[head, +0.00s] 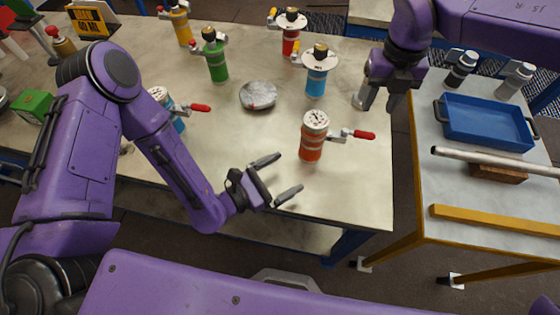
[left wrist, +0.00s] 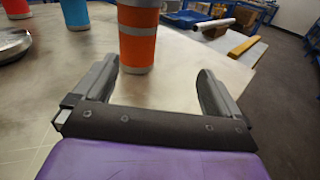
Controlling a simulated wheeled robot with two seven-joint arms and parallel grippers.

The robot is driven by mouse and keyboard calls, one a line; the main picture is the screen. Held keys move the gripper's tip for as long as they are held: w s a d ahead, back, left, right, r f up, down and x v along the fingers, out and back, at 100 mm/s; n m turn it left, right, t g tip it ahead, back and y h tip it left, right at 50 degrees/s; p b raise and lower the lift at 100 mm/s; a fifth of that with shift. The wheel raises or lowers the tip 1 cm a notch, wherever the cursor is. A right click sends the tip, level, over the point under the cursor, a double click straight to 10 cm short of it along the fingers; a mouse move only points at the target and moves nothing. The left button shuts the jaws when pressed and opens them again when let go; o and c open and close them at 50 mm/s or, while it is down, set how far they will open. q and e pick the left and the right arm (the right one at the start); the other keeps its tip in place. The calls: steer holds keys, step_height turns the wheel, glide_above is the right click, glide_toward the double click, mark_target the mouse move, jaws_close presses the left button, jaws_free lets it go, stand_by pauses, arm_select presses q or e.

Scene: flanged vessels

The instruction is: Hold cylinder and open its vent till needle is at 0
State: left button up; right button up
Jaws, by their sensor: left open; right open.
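An orange cylinder (head: 312,143) with grey bands stands upright near the table's front right. A round white gauge (head: 315,121) sits on its top, and a vent lever with a red grip (head: 364,134) points right. The gauge needle is too small to read. My left gripper (head: 276,177) is open, to the left and in front of the cylinder, not touching it. In the left wrist view the cylinder (left wrist: 138,45) stands beyond the open fingers. My right gripper (head: 378,100) is open, pointing down above the table's right edge, behind and right of the cylinder.
A blue cylinder (head: 316,75) with a white disc stands behind. A round grey metal piece (head: 259,95) lies mid-table. Another blue cylinder with a red lever (head: 200,107) is left. The side table holds a blue tray (head: 487,125) and a metal bar (head: 495,161).

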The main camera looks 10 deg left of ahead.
mark_target(303, 147)
arm_select(q)
steer(key=w, duration=0.1)
steer(key=w+n+t, duration=0.1)
steer(key=w+r+t+y, duration=0.1)
steer(key=shift+a+n, duration=0.4)
steer(key=x, duration=1)
steer(key=shift+w+d+f, duration=0.1)
steer(key=shift+c, duration=0.3)
steer(key=c, duration=1.5)
